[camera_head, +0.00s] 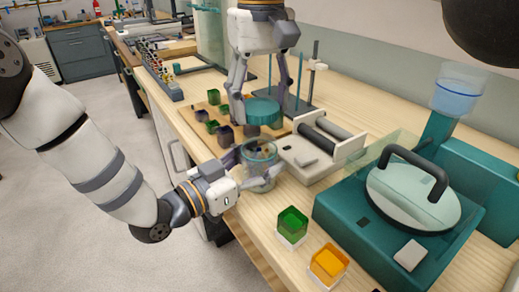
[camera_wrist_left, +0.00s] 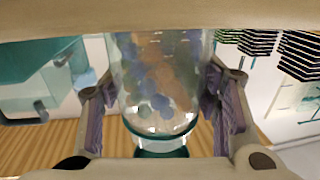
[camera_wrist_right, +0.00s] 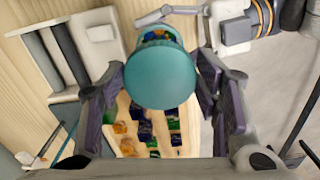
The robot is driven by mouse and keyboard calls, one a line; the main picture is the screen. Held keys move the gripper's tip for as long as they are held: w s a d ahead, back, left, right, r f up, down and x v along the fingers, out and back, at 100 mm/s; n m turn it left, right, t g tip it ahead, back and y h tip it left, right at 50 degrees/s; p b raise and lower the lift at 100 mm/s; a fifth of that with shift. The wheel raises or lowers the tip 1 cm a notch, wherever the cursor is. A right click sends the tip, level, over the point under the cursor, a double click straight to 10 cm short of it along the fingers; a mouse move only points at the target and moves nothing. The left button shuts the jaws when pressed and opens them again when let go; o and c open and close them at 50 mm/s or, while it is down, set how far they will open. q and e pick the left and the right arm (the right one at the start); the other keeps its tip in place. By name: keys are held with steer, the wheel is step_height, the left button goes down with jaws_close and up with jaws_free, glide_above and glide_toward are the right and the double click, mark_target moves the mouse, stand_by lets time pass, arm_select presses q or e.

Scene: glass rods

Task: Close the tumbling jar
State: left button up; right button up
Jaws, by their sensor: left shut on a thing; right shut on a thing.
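The clear jar (camera_head: 259,158) stands open near the table's front edge, with coloured pieces inside. My left gripper (camera_head: 257,166) is shut on its sides. In the left wrist view the jar (camera_wrist_left: 160,85) sits between the fingers, with a teal band at its lower end. My right gripper (camera_head: 263,108) points down and is shut on the round teal lid (camera_head: 262,112). The lid is held level, above and behind the jar, apart from its mouth. In the right wrist view the lid (camera_wrist_right: 160,77) partly covers the jar (camera_wrist_right: 157,35).
A roller machine (camera_head: 322,145) stands right of the jar. A wooden board (camera_head: 200,107) with coloured cubes lies behind. A green box (camera_head: 292,225) and yellow box (camera_head: 328,264) are in front, beside a teal machine (camera_head: 345,215). A rod stand (camera_head: 300,100) stands behind my right gripper.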

mark_target(256, 134)
steer(key=shift+f, duration=1.9)
steer(key=shift+f, duration=0.1)
steer(key=shift+f, duration=0.75)
steer(key=shift+f, duration=0.55)
steer(key=m, duration=0.3)
steer(key=shift+a, duration=0.1)
steer(key=m, duration=0.4)
steer(key=shift+a, duration=0.1)
steer(key=m, duration=0.6)
steer(key=shift+a+f+m, duration=0.1)
steer(key=shift+a+m, duration=0.1)
steer(key=shift+m, duration=0.1)
steer(key=m, duration=0.3)
steer(key=shift+w+a, duration=0.1)
steer(key=shift+w, duration=0.05)
